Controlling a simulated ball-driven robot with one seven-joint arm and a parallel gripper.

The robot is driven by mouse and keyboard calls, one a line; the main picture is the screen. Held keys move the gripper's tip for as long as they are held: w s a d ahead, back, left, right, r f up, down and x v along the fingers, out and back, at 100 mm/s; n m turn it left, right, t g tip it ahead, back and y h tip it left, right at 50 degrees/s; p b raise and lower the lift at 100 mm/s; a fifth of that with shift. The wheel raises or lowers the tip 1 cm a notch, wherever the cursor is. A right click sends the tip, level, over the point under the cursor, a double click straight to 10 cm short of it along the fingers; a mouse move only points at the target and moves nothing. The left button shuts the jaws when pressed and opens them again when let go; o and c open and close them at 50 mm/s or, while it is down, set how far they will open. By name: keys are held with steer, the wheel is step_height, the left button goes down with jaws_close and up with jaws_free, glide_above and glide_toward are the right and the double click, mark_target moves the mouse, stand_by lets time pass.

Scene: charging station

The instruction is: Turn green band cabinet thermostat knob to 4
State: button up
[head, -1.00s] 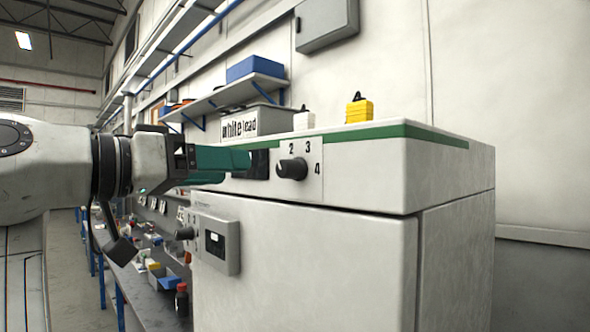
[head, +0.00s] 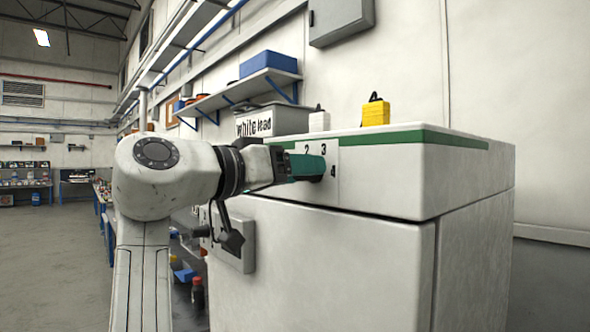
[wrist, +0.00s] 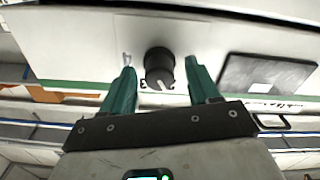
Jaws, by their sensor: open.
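The white cabinet (head: 385,240) with a green band (head: 400,138) along its top edge stands at the centre right. Its dial plate shows 2, 3 and 4 in the head view. My gripper (wrist: 162,72) is open, one green finger on each side of the knob. I cannot tell whether either finger touches it. In the head view my gripper (head: 322,166) is at the dial plate, left of the 4.
A lower control box (head: 235,240) with a knob sticks out below my arm. A dark panel (wrist: 265,73) lies beside the dial in the wrist view. A yellow block (head: 376,113) and a white block (head: 319,121) stand on top. Open floor lies to the left.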

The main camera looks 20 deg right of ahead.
steer(key=c, duration=1)
steer(key=shift+c, duration=0.2)
steer(key=shift+m, duration=0.3)
steer(key=m+b, duration=0.2)
steer(key=m, duration=0.9)
steer(key=m+b, duration=0.2)
steer(key=m, duration=1)
steer(key=shift+s+f+b, duration=0.1)
steer(key=shift+f+b, duration=0.1)
steer(key=shift+b, duration=0.1)
steer(key=shift+m, duration=0.3)
steer(key=o, duration=1)
